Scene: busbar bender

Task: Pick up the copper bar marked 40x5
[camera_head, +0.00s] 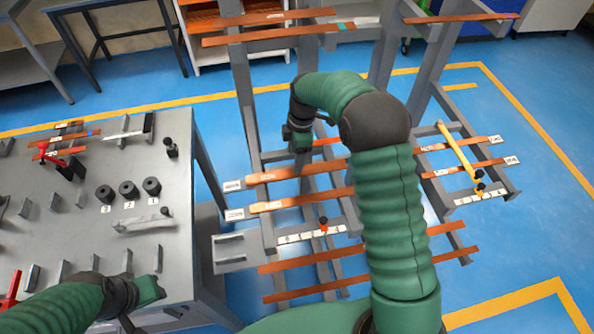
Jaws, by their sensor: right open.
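Copper bars lie across the grey rack, including an upper bar (275,175) and a lower bar (275,205) on its left part. White tags (233,186) sit at their left ends, but the print is too small to tell which bar is 40x5. My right arm arches over the rack and hides the middle of these bars. My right gripper (300,138) points down above the upper bar, open, apparently without a bar in it. My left gripper (135,292) is low at the left, over the front of the grey table; its fingers are unclear.
The grey table (60,215) on the left carries black cylinders (128,188), a red clamp (62,158) and small brackets. More copper bars lie on the rack's upper arms (270,32) and low level (300,292). Blue floor is free at right.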

